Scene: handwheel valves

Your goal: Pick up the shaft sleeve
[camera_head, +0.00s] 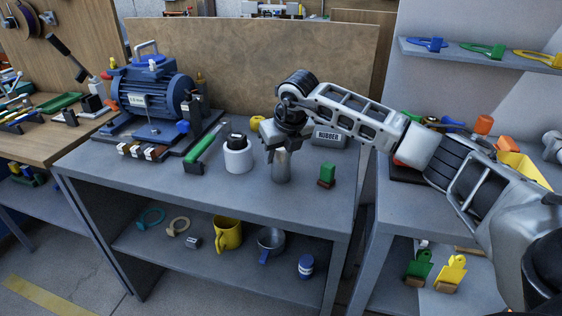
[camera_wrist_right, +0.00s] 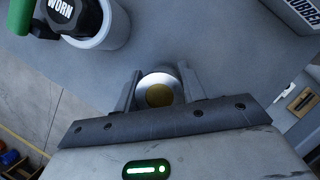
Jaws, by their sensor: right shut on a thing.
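The shaft sleeve, a grey metal cylinder (camera_head: 281,168), is upright at the middle of the grey workbench (camera_head: 230,205). My right gripper (camera_head: 281,150) comes down over it from above. In the right wrist view, the sleeve's round end (camera_wrist_right: 158,91), with a pale rim and a brass-coloured centre, sits between the two fingers of the right gripper (camera_wrist_right: 157,92). The gripper is shut on the sleeve. The sleeve's base appears at bench level; I cannot tell whether it touches. My left gripper is not in view.
Left of the sleeve, a white round holder (camera_head: 237,160) contains a dark part labelled WORN (camera_wrist_right: 62,7). A green-handled tool (camera_head: 205,140) and a blue motor (camera_head: 155,93) are farther left.

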